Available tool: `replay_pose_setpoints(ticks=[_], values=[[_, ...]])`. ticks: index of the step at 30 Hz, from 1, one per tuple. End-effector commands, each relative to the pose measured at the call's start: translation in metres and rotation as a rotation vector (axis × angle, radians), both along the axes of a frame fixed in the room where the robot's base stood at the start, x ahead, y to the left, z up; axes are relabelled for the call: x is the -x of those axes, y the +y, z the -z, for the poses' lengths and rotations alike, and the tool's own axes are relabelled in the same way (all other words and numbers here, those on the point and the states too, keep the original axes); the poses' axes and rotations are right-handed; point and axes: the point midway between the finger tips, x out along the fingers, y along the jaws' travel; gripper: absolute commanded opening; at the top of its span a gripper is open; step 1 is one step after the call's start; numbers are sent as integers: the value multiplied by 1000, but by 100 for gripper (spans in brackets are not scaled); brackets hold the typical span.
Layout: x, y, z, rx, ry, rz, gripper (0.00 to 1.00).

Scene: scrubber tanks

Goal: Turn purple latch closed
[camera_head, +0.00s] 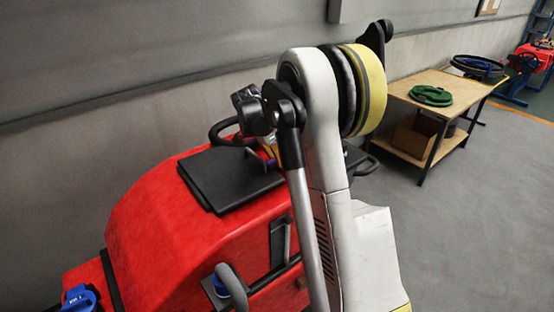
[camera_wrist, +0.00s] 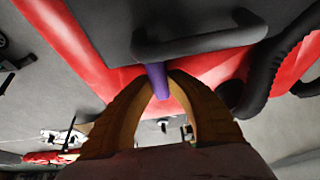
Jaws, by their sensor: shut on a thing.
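The purple latch (camera_wrist: 157,80) is a small purple bar in the wrist view, just below a black handle on the red scrubber machine. The two tan fingers of my gripper (camera_wrist: 159,76) rise from the bottom and have their tips against either side of the latch. My gripper is shut on it. In the head view a small bit of the purple latch (camera_head: 271,163) shows beside the black lid, mostly hidden by my arm. I cannot tell the latch's turn angle well from these views.
The red scrubber (camera_head: 190,225) has a black lid (camera_head: 228,178) on top and a black steering wheel (camera_head: 226,130) behind. A wooden table (camera_head: 440,92) with a green coiled hose (camera_head: 431,95) stands right, across clear floor.

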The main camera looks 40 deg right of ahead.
Motion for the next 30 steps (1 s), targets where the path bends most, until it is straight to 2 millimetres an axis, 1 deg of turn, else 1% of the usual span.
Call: replay_pose_setpoints(ticks=[8, 9, 11, 19, 22, 26, 30], values=[[0, 0, 1, -1, 1, 1, 0], [0, 0, 1, -1, 1, 1, 25], [0, 0, 0, -1, 0, 1, 42], [0, 0, 0, -1, 0, 0, 42], [0, 2, -4, 0, 0, -1, 42], [0, 10, -22, 0, -1, -1, 42], [1, 22, -52, 0, 0, -2, 42]])
